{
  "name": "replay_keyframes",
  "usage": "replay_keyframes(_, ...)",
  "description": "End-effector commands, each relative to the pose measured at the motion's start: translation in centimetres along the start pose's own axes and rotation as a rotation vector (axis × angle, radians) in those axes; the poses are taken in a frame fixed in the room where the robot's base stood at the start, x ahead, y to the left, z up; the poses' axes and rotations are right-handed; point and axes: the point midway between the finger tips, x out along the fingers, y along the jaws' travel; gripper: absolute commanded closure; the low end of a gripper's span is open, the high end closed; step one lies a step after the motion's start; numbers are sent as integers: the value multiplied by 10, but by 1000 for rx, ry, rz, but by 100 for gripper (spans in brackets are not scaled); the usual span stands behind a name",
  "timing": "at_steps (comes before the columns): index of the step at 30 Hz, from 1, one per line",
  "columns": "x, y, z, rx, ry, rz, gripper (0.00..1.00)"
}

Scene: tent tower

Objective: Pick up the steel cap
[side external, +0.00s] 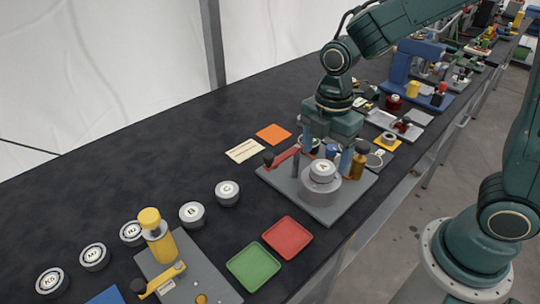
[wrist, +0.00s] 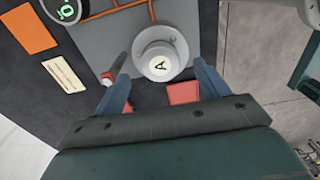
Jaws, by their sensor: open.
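A steel cap (side external: 322,171) marked "A" sits on a round grey holder on a grey baseplate (side external: 333,212). In the wrist view the cap (wrist: 160,63) lies between the blue fingertips and a little beyond them. My gripper (side external: 327,152) is open and empty, pointing down, with one finger on either side above the cap. The open fingers also frame the cap in the wrist view (wrist: 160,72). I cannot tell the exact height of the tips over the cap. More steel caps, marked "C" (side external: 228,192) and "B" (side external: 191,213), stand on the black table.
A red clamp handle (side external: 281,160) and a yellow-brown post (side external: 358,166) stand close to my fingers. A red tray (side external: 287,237) and a green tray (side external: 254,267) lie in front. A yellow fixture (side external: 156,237) stands at the lower left. The table's back left is clear.

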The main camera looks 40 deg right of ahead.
Motion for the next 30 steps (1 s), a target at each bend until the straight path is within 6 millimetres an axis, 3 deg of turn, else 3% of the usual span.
replay_keyframes(10,36,-1,-1,0,0,-2,26)
replay_keyframes(27,39,0,-1,0,0,0,26)
replay_keyframes(30,39,0,-1,0,0,0,44)
